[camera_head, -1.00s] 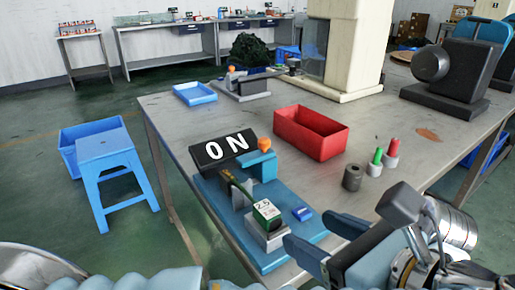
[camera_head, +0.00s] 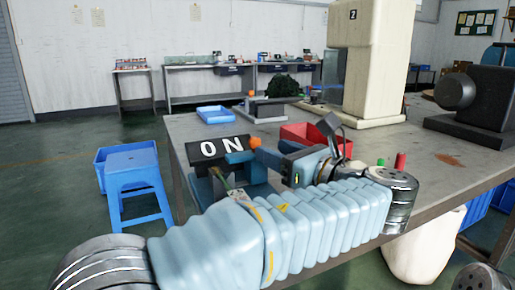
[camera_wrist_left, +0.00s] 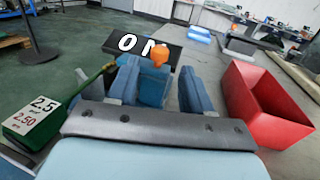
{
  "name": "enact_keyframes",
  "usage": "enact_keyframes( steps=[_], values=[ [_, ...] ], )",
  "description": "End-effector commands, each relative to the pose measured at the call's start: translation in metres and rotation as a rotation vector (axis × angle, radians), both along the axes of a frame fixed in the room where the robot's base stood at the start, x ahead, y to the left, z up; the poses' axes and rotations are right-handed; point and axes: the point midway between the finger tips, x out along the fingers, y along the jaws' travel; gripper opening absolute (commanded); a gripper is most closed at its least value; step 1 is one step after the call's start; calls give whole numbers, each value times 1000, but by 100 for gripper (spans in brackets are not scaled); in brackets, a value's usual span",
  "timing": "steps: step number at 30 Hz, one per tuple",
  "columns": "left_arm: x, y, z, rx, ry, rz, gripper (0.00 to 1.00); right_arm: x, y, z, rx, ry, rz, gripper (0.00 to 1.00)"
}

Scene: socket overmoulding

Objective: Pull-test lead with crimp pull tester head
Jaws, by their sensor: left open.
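In the left wrist view the orange knob (camera_wrist_left: 152,54) stands above the block. My left gripper (camera_wrist_left: 157,82) is open, with one finger on each side of the block; contact cannot be told. A green box marked 2.5 and 2.50 (camera_wrist_left: 38,118) stands at the left. A thin green strip (camera_wrist_left: 92,82), perhaps the lead, runs from it towards the head. My left arm hides the tester's base in the head view. My right gripper is not in view.
A red bin (camera_head: 296,133) stands behind my left wrist; it is at the right in the wrist view (camera_wrist_left: 240,92). A green-topped (camera_head: 381,162) and a red-topped piece (camera_head: 400,161) stand near the arm. A black machine (camera_head: 480,100) is at the right. A blue stool (camera_head: 135,175) stands left.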

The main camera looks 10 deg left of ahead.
Motion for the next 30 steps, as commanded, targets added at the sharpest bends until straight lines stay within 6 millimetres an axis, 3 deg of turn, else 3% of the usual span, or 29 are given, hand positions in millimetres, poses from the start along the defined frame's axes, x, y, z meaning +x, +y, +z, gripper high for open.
enact_keyframes(
  steps=[3, 9, 22, 30],
  values=[
    [18, 22, -2, -2, 1, 3, 50, 0, 0, -5, 1, 1, 0, 0],
    [39, 46, -1, -2, 1, 1, 50, 0, 1, -7, 2, 1, 1, 0],
    [48, 55, 0, -2, 1, -1, 50, 0, 1, -8, 2, 2, 1, 0],
    [47, 54, 0, -2, 1, -1, 10, 0, 1, -8, 2, 2, 1, 0]
  ],
)
